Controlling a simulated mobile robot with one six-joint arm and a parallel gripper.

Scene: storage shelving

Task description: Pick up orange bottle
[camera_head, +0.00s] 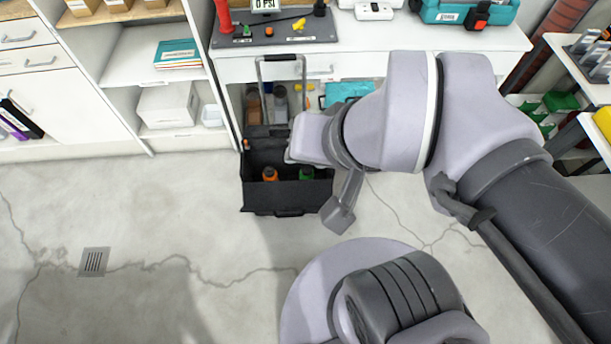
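The orange bottle (270,174) stands in the left part of an open black wheeled toolbox (287,201) on the floor; mostly its top shows. A green bottle (306,174) is in the same box, to its right. My gripper (338,215) shows only in part, to the right of the box, with a grey finger pointing down toward the floor. My arm hides the rest of it, so its opening is not clear. It looks apart from the orange bottle.
The box's raised handle (281,58) stands in front of a white workbench (365,42). White shelving (135,52) lines the back left. A shelf with green items (560,101) stands at the right. The floor left of the box is clear, with a drain (94,262).

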